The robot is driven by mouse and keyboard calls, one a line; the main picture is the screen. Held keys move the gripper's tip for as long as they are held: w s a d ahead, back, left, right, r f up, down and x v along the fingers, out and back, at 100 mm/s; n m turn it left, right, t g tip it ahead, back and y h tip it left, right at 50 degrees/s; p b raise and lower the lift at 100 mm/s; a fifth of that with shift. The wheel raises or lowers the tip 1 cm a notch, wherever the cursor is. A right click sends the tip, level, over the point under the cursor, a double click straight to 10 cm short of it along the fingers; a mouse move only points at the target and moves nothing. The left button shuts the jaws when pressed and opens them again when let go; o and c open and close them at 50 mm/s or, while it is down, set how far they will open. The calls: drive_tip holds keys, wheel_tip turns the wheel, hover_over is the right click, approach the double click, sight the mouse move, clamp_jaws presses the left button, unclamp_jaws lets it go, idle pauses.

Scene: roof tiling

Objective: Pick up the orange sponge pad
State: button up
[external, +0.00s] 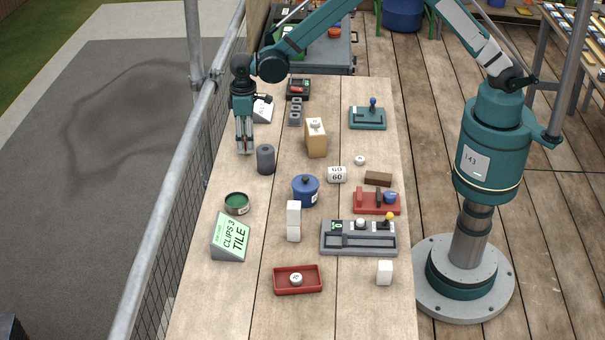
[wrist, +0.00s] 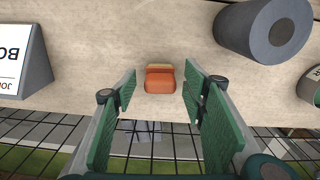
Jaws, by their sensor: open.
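The orange sponge pad (wrist: 160,84) lies on the wooden table near its edge in the wrist view, a small orange block with a paler yellowish strip along its top side. My gripper (external: 245,151) is open and empty, pointing down at the left edge of the table in the external view. In the wrist view the pad shows between the two green-padded fingers, apart from both. I cannot make out the pad in the external view, where my gripper seems to hide it.
A dark grey cylinder (external: 265,160) stands close to the right of my gripper; it is large in the wrist view (wrist: 265,30). A sign wedge (external: 263,110) stands behind. A wire mesh fence (external: 190,200) runs along the table's left edge. A tan block (external: 316,140) stands farther right.

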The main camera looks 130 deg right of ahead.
drive_tip(key=c, duration=1)
drive_tip(key=shift+r+p, duration=0.35)
drive_tip(key=shift+r, duration=4.7)
